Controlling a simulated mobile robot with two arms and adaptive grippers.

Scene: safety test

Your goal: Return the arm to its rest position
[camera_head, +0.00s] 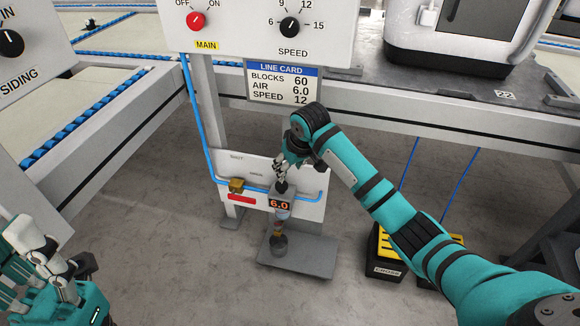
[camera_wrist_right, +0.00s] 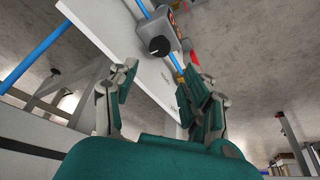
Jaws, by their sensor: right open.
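My right arm (camera_head: 385,205) comes in from the right, and its gripper (camera_head: 281,172) is just above the air regulator (camera_head: 281,203) with its "6.0" display. In the right wrist view my right gripper (camera_wrist_right: 158,82) is open and empty, fingers apart. The regulator's dark knob (camera_wrist_right: 154,46) shows beyond the fingertips, with a visible gap. My left gripper (camera_head: 58,268) is at the lower left, clear of the panel; its finger opening is unclear.
The white panel (camera_head: 312,208) carries a blue air pipe (camera_head: 206,150) and a brass valve (camera_head: 236,185). Above are the control box (camera_head: 255,28) and the line card (camera_head: 283,83). A black pedal box with yellow treads (camera_head: 385,262) stands on the floor beneath my right arm.

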